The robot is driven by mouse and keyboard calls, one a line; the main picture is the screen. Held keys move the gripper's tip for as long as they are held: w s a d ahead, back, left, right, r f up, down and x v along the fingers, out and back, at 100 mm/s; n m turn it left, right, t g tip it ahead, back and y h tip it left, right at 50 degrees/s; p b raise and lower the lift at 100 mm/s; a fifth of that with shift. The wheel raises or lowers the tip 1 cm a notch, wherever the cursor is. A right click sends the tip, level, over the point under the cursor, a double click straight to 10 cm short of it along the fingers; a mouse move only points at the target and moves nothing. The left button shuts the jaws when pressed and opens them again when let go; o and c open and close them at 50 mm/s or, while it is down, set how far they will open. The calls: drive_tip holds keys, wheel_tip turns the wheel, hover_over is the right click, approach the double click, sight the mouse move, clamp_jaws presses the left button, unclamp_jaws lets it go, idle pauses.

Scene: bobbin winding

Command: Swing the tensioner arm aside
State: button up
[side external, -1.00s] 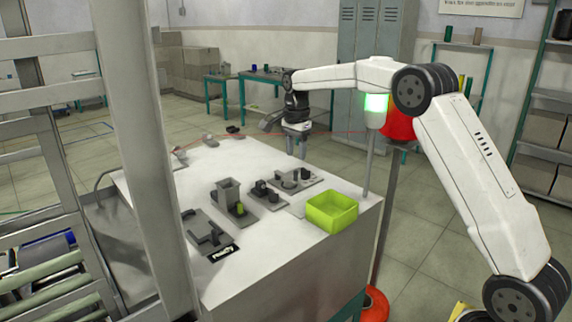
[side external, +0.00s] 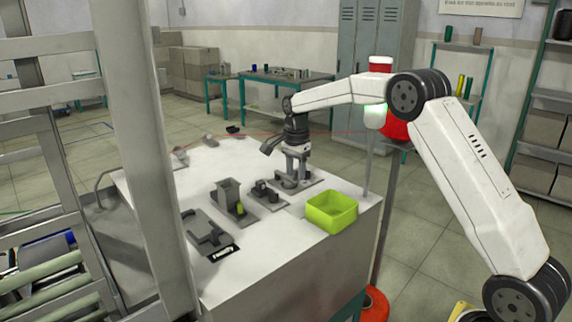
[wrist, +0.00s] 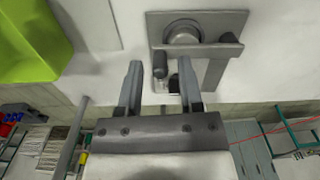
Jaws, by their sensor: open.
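The winding fixture is a grey plate (wrist: 236,20) at the top of the wrist view, with a round hub (wrist: 184,32) on it. A straight grey bar (wrist: 215,50), which looks like the tensioner arm, crosses in front of the hub. A small upright peg (wrist: 160,60) stands by the bar's left end. My gripper (wrist: 161,66) is open, with its two fingers apart on either side of the peg. I cannot tell whether a finger touches it. In the side view, my gripper (side external: 296,181) is low over the fixture and hides most of it.
A lime green bin (side external: 331,212) stands at the table's right edge, close to the fixture. A grey block holder (side external: 228,192), a small dark fixture (side external: 264,190) and a flat grey fixture (side external: 207,232) stand to the left.

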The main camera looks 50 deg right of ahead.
clamp_jaws()
drive_tip(key=shift+a, duration=0.25)
drive_tip(key=shift+w+a+r, duration=0.1)
drive_tip(key=shift+w+a, duration=0.15)
drive_tip(key=shift+a, duration=0.55)
drive_tip(key=shift+w+a, duration=0.2)
idle(0.4)
drive_tip(key=shift+o, duration=0.2)
unclamp_jaws()
